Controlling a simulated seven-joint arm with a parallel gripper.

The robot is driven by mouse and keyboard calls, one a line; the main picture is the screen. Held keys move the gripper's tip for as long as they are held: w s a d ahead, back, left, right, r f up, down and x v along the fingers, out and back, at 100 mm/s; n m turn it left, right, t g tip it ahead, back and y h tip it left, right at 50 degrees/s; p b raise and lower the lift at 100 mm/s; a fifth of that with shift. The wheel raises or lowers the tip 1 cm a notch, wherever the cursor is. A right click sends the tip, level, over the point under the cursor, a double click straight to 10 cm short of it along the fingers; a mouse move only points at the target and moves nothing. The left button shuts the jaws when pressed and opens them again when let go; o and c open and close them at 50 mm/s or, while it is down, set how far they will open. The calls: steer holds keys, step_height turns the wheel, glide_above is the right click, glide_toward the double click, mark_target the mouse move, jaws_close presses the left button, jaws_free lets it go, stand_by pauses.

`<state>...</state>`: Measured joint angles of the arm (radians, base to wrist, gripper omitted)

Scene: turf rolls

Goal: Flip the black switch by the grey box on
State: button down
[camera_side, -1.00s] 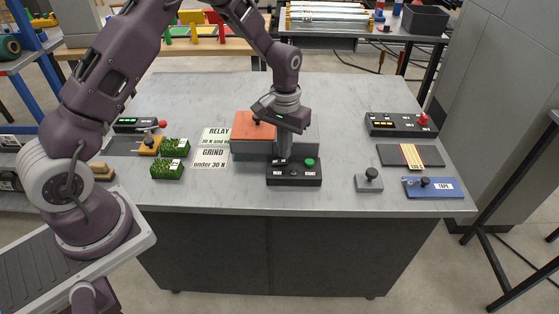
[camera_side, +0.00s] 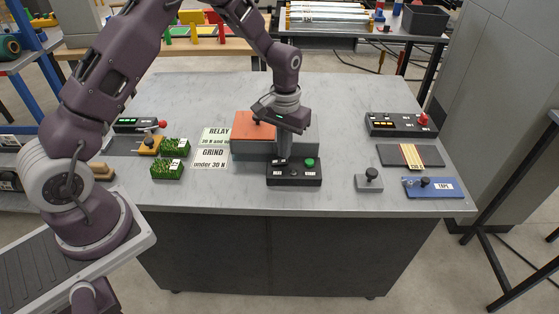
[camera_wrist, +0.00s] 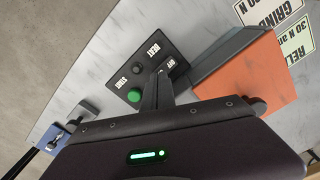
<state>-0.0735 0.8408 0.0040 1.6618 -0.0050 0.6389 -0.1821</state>
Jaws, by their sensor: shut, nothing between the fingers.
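The panel carries a green button (camera_side: 310,162) and printed labels. In the wrist view, the panel (camera_wrist: 122,50) shows the green button (camera_wrist: 133,95), a dark round knob, and an "OFF" label close to my fingers.
The "RELAY" and "GRIND" cards (camera_side: 211,158) and turf pieces (camera_side: 168,169) lie left. At right are a black unit with a red button (camera_side: 400,124), a striped plate (camera_side: 410,156), a knobbed grey block (camera_side: 369,182) and a blue plate (camera_side: 435,189).

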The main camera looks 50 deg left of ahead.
steer(key=shift+f, duration=0.95)
stand_by(0.3)
steer(key=shift+r, duration=3.55)
step_height(320, 180, up, 9)
steer(key=t, duration=0.1)
glide_above(284, 161)
steer(key=s, duration=0.3)
steer(key=s+d+r+m+t, duration=0.1)
steer(key=s+d+r+t, duration=0.1)
steer(key=s+r, duration=0.7)
steer(key=s+d+r+m+t, duration=0.1)
steer(key=s+m+t, duration=0.1)
steer(key=s, duration=1.5)
steer(key=shift+d+r+t, duration=0.15)
steer(key=shift+r+t, duration=0.15)
steer(key=shift+r, duration=0.1)
